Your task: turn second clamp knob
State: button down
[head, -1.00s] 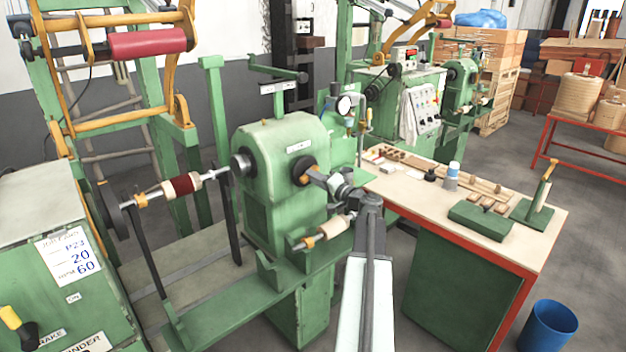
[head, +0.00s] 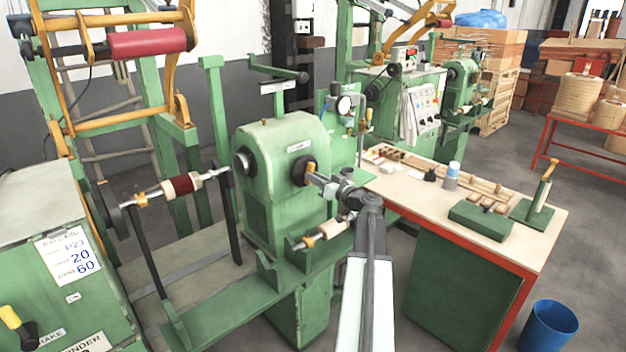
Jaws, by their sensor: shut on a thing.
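The green winding machine head (head: 283,150) stands in the middle of the head view. My gripper (head: 315,180) is at this hub, reaching in from the right. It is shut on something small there. The jaws and wrist cover the contact, so the knob's exact grip and turn angle are hidden.
A shaft with a pale roll (head: 330,231) sits low below my wrist. A shaft with a dark red coil (head: 182,186) is to the left. A workbench (head: 520,250) with small parts stands to the right, and a blue bin (head: 549,326) is on the floor.

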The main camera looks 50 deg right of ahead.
jog(key=shift+n, duration=1.2)
jog(key=c, duration=1.4)
grip_release()
jog(key=shift+o, duration=0.2)
jog(key=s, duration=0.7)
jog(key=shift+s+a, duration=0.2)
jog(key=shift+s, duration=0.2)
